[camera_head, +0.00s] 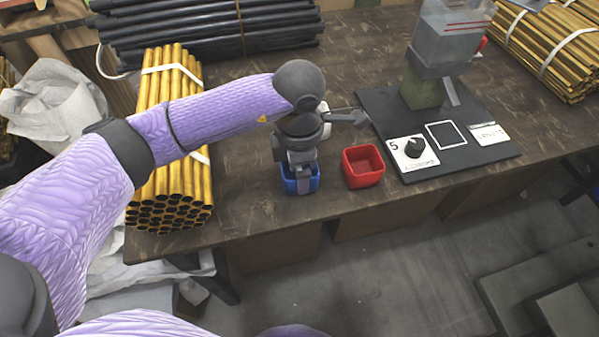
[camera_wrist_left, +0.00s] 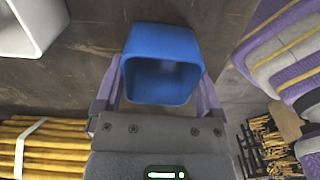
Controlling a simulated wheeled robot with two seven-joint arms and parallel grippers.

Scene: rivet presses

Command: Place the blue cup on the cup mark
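The blue cup (camera_head: 289,187) stands near the table's front edge, directly under my left gripper (camera_head: 303,178). In the left wrist view the blue cup (camera_wrist_left: 162,42) sits between the two fingers (camera_wrist_left: 160,88), which lie against its opposite sides. The gripper appears shut on it. One finger hides part of the cup in the head view. The cup mark appears to be the white square outline (camera_head: 446,134) on the black base plate of the press; it is empty. My right gripper is not in view.
A red cup (camera_head: 363,167) stands just right of the blue cup. A white cup (camera_wrist_left: 30,25) shows in the left wrist view. Brass tubes (camera_head: 170,190) lie left of the gripper.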

